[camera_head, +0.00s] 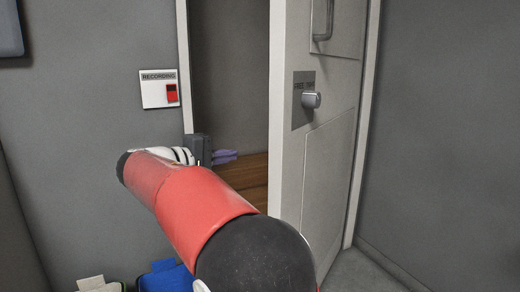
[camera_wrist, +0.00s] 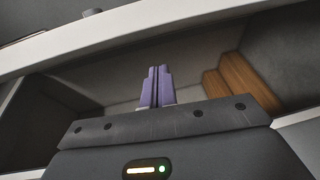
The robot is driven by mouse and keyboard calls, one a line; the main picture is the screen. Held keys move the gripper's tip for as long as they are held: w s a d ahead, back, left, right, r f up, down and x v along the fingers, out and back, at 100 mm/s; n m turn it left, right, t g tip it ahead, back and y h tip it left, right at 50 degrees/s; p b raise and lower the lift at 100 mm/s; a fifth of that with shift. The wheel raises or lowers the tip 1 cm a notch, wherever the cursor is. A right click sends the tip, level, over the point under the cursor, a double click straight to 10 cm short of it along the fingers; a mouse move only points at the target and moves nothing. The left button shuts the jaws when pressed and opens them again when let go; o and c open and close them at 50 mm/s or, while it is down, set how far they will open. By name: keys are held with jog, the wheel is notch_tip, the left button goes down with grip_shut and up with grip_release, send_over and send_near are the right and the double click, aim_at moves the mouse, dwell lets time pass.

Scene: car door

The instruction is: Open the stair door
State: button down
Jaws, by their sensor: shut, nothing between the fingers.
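The white stair door (camera_head: 325,185) stands partly open in the head view, with its edge toward me and a gap on its left. A round metal knob (camera_head: 311,100) sits on a grey plate, and a handle (camera_head: 324,22) shows higher up. My gripper (camera_head: 236,155) is in the gap, left of the door's edge and apart from the knob. Its purple fingers (camera_wrist: 156,88) are shut and empty in the wrist view. The door also crosses the upper part of the wrist view (camera_wrist: 180,42), with the knob (camera_wrist: 92,12) at top left. My arm hides the door's lower left.
Wooden stairs (camera_head: 245,178) lie beyond the opening; they also show in the wrist view (camera_wrist: 240,82). A white panel with a red switch (camera_head: 160,89) is on the left wall. Blue (camera_head: 168,278) and white (camera_head: 98,285) items are at the bottom left. A grey wall stands right.

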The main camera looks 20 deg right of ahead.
jog(key=w+d+r+h, duration=0.1)
jog(key=d, duration=0.9)
jog(key=shift+w+r, duration=0.15)
jog(key=shift+w, duration=0.1)
jog(key=shift+a, duration=0.1)
